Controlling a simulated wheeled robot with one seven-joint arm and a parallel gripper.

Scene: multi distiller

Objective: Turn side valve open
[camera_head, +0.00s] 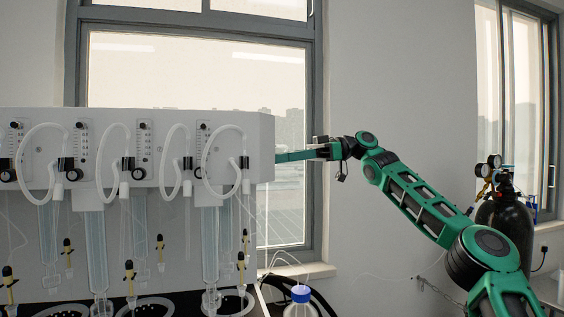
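The multi distiller is a white box-shaped unit (262,130) with several black knobs, flow gauges and looped white tubes on its front. Its right end face is seen at a very steep angle, and I cannot make out a side valve there. My green arm reaches in from the lower right. My gripper (280,156) points left, with its green fingers level and their tips at or very near the right end of the unit. The fingers overlap in this view, so their opening and anything between them are hidden. Contact with the unit cannot be told.
A bottle with a blue cap (301,294) stands below my gripper, beside black hoses. A dark gas cylinder with gauges (507,215) stands at the right behind my arm. Glass columns (210,245) hang under the unit. The space between unit and cylinder is open.

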